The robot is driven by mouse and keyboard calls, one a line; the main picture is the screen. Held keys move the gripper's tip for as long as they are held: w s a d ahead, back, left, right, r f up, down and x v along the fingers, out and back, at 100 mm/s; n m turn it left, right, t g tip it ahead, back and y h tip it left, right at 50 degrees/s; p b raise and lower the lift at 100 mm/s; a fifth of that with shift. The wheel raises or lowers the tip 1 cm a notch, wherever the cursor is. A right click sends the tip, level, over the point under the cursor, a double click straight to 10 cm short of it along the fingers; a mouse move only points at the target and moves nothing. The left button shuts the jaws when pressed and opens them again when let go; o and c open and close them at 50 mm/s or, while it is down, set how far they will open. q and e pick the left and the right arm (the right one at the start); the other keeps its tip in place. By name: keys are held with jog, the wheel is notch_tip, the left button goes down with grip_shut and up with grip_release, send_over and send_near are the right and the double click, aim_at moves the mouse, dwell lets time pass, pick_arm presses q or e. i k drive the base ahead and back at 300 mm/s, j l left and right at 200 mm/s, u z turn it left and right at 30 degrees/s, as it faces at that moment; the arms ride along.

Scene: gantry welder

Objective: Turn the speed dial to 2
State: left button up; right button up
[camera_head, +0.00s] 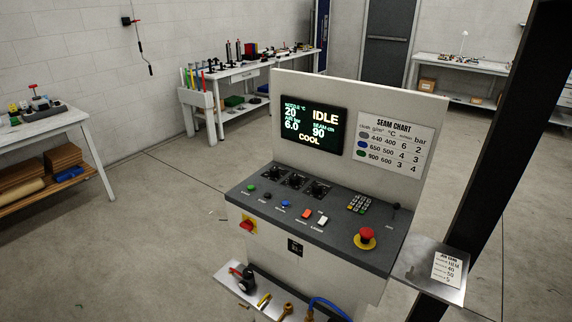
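The control console (318,228) stands in front of me with a sloping dark panel. Three black dials sit in a row at the panel's upper left: a left dial (279,171), a middle dial (297,180) and a right dial (318,190). Their labels and pointer positions are too small to read, so I cannot tell which one is the speed dial or where it points. The screen (312,125) above reads IDLE and COOL, with values 20, 6.0 and 90. Neither of my grippers is in view.
A seam chart (394,142) hangs beside the screen. A job card (447,268) lies on a side shelf near a dark post (494,150).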

aim_at(294, 179)
jog(key=i+j+z, duration=0.15)
jog(key=i+j, duration=0.7)
jog(key=j, duration=0.15)
